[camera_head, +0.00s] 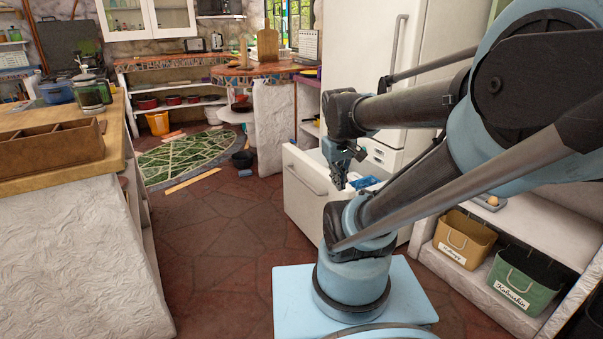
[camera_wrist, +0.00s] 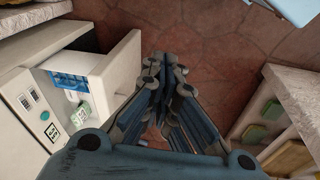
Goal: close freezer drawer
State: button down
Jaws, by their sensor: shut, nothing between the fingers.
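The freezer drawer (camera_head: 305,190) is pulled out at the bottom of the white fridge (camera_head: 437,40). Its white front with a bar handle faces left in the head view. Blue and white packages (camera_head: 362,183) show inside it. In the wrist view the open drawer (camera_wrist: 112,75) is at the left, with a blue package (camera_wrist: 70,80) inside. My gripper (camera_head: 341,186) is shut and empty, pointing down. In the head view it overlaps the drawer. In the wrist view the fingertips (camera_wrist: 165,62) are just right of the drawer front, over the floor, with a gap that is hard to judge.
A white shelf unit with a yellow bin (camera_head: 465,238) and a green bin (camera_head: 523,282) stands right of the fridge. A counter with a wooden box (camera_head: 50,160) is at the left. The red tiled floor (camera_head: 215,245) between is clear.

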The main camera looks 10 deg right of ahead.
jog(key=w+a+r+n+h, duration=0.15)
jog(key=w+n, duration=0.35)
jog(key=w, duration=0.9)
jog(key=w+a+r+n+h, duration=0.15)
jog(key=w+n, duration=0.35)
jog(key=w, duration=0.9)
jog(key=w+a+f+n+t+h, duration=0.1)
jog(key=w+a+f+n, duration=0.25)
jog(key=w+f, duration=0.3)
jog(key=w+a+f+n+h, duration=0.2)
jog(key=w+a+f+n, duration=0.15)
jog(key=w+f, duration=0.35)
jog(key=w+a+f+n+t+h, duration=0.1)
jog(key=w+a+f+n, duration=0.1)
jog(key=w+a+f, duration=0.5)
send_near(308, 171)
notch_tip(308, 171, down, 3)
jog(key=a, duration=0.1)
jog(key=shift+w+d+f+n, duration=0.15)
jog(key=shift+w+d, duration=0.1)
jog(key=shift+d, duration=0.35)
jog(key=shift+w+d+f+n, duration=0.15)
jog(key=shift+w+d, duration=0.1)
jog(key=shift+d, duration=0.4)
jog(key=shift+w+d+r, duration=0.1)
jog(key=shift+w+d, duration=0.15)
jog(key=shift+d, duration=0.35)
jog(key=shift+w, duration=0.1)
